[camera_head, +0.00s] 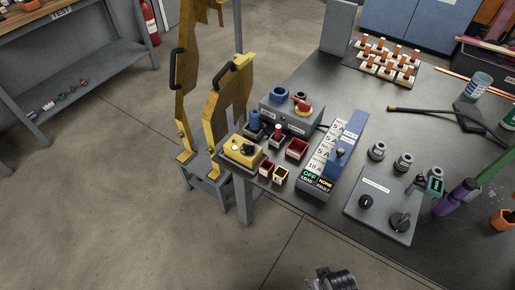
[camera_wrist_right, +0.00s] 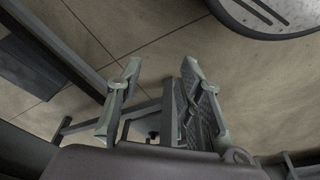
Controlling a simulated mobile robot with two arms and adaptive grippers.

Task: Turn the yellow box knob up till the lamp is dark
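The yellow box (camera_head: 243,151) sits at the near left corner of the dark workbench, with a small dark knob and a pale patch on its top. Its knob setting is too small to read. I cannot tell which part is the lamp. A display on a grey-blue unit (camera_head: 318,170) shows a green "OFF" over "LOAD" and an orange "NONE" over "FAULT". My right gripper shows in the right wrist view (camera_wrist_right: 158,90), its two fingers apart and nothing between them, above the floor. My left gripper is not in view.
A grey panel with two black knobs (camera_head: 384,205) lies to the right. Tall yellow plates (camera_head: 229,99) rise at left.

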